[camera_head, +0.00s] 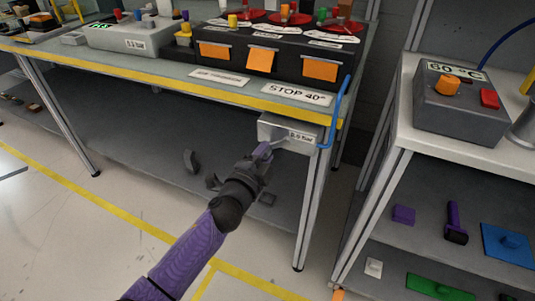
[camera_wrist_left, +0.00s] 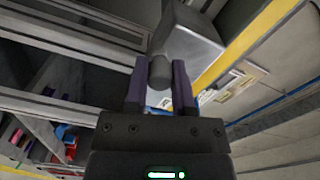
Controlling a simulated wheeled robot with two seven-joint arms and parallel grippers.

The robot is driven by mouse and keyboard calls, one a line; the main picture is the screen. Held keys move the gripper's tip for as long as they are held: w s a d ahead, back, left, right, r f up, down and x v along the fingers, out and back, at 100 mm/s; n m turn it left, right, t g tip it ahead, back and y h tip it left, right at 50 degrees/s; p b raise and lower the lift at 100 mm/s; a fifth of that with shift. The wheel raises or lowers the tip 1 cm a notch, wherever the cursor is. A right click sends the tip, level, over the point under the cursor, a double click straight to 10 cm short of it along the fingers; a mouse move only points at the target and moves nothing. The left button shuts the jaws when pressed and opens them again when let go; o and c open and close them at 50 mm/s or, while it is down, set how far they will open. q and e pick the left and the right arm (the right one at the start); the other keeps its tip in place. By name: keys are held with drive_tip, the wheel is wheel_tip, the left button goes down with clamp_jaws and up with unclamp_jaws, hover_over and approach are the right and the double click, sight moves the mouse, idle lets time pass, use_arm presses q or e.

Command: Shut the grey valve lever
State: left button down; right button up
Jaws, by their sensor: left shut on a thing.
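The grey valve lever (camera_wrist_left: 160,72) has a rounded end that sits between the two purple fingers of my left gripper (camera_wrist_left: 158,88) in the left wrist view. The light grey valve box (camera_head: 272,131), with a small label on its front, hangs under the right end of the workbench in the head view. My left gripper (camera_head: 262,152) is shut on the lever just below and in front of this box. In the head view the gripper hides most of the lever. The box also shows in the left wrist view (camera_wrist_left: 194,48). My right gripper is not in view.
The yellow-edged workbench (camera_head: 190,79) carries a black panel (camera_head: 285,55) with orange flaps. A blue hose (camera_head: 339,107) runs beside the valve box. A bench leg (camera_head: 309,215) stands close to its right. A side shelf (camera_head: 415,140) holds a 60 °C box (camera_head: 457,115).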

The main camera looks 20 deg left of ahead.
sight(267, 133)
use_arm(q)
drive_tip(key=m, duration=0.1)
drive_tip(key=r+m+p, duration=0.1)
drive_tip(key=shift+a+r+m, duration=0.2)
drive_tip(key=shift+a+m, duration=0.1)
drive_tip(key=shift+m, duration=0.1)
drive_tip(key=m, duration=0.1)
drive_tip(key=r+m+p, duration=0.1)
drive_tip(key=shift+a+m, duration=0.15)
drive_tip(key=shift+m, duration=0.25)
drive_tip(key=shift+r+m+p, duration=0.25)
drive_tip(key=shift+m+p, duration=0.15)
drive_tip(key=shift+m, duration=0.4)
drive_tip(key=shift+c, duration=2.3)
unclamp_jaws()
